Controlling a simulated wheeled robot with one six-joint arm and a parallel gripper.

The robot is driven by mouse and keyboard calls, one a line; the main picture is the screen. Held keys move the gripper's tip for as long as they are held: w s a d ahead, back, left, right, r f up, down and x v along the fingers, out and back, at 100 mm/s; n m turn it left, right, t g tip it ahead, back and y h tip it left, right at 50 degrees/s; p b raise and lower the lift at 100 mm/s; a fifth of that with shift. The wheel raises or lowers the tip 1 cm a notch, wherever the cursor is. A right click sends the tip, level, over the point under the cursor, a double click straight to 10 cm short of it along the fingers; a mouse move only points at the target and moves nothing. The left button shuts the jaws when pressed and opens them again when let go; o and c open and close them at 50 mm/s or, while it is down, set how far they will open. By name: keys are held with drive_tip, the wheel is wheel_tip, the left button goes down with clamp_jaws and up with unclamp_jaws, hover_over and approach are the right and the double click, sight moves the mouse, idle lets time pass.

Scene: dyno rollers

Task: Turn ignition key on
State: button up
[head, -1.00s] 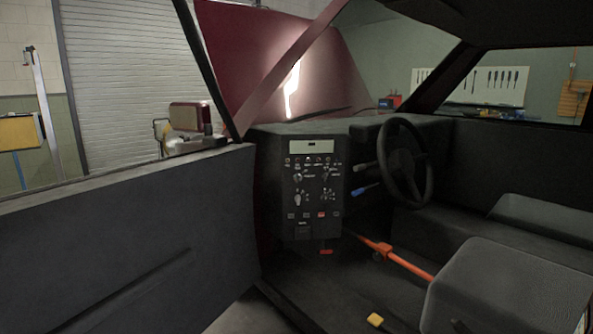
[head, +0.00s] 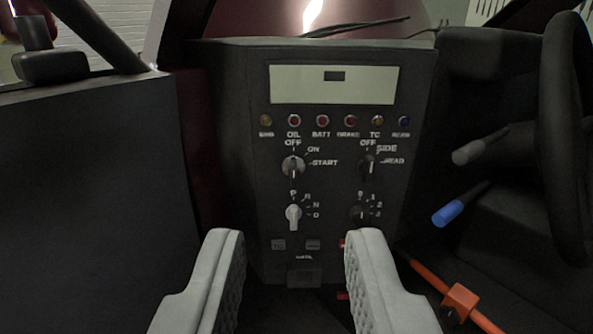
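The ignition key switch (head: 292,167) is a round knob on the black dashboard panel (head: 330,220), marked OFF, ON and START. Its pointer looks upright toward OFF. My gripper (head: 296,245) is in the lower middle of the head view. Its two pale padded fingers are wide apart with nothing between them. The fingers are below the ignition switch and in front of the panel, not touching the switch. The gear selector (head: 293,216), a white knob marked P, R, N, D, is just above the gap between the fingers.
A light switch (head: 368,167) and another knob (head: 360,214) are to the right. A row of lamps (head: 322,121) and a display (head: 334,84) are above. The steering wheel (head: 566,130), a blue-tipped stalk (head: 449,212) and an orange lever (head: 460,300) are on the right. The door (head: 90,200) is on the left.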

approach(294, 179)
drive_tip(key=w, duration=0.9)
drive_tip(key=shift+w+f, duration=0.15)
drive_tip(key=shift+w, duration=0.1)
drive_tip(key=shift+c, duration=0.4)
clamp_jaws()
